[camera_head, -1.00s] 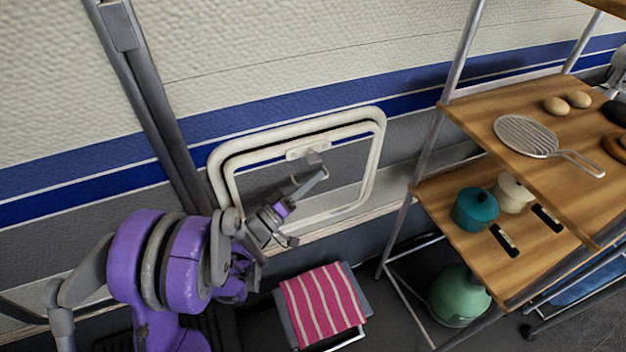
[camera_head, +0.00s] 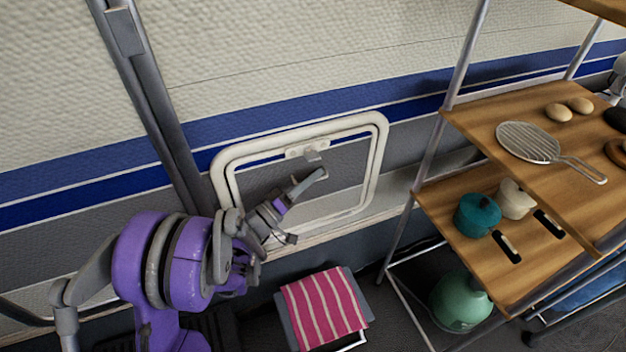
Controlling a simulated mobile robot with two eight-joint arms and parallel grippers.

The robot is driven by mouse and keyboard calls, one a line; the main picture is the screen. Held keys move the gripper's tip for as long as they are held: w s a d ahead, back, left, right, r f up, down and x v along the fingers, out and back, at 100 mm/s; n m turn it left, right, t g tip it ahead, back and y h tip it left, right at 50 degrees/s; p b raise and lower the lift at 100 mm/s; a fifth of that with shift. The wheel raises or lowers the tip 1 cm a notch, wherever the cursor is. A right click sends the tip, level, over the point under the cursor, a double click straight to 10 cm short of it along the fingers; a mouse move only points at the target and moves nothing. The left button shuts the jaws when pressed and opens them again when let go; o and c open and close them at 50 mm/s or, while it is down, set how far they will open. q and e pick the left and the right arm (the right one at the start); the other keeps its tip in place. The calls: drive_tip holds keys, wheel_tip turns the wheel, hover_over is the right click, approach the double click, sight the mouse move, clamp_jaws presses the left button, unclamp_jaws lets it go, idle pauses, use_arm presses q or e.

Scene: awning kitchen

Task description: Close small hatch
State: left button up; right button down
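The small hatch (camera_head: 340,178) is in the striped outer wall, in a white rounded frame (camera_head: 376,150). A light latch (camera_head: 307,151) sits at its top middle. The panel lies nearly in line with the frame, with a blue stripe showing along its top; I cannot tell whether it is fully flush. My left gripper (camera_head: 312,182) is in front of the panel, its tip just below the latch. I cannot tell whether it touches the panel, or how far its fingers are apart. My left arm hides the panel's lower left. My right gripper is not in view.
A stool with a pink striped cloth (camera_head: 322,308) stands below the hatch.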

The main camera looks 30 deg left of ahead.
use_arm(q)
drive_tip(key=shift+o, duration=0.5)
drive_tip(key=v, duration=1)
drive_tip(key=shift+s+f, duration=0.15)
drive_tip(key=shift+s, duration=0.25)
drive_tip(key=shift+a, duration=0.1)
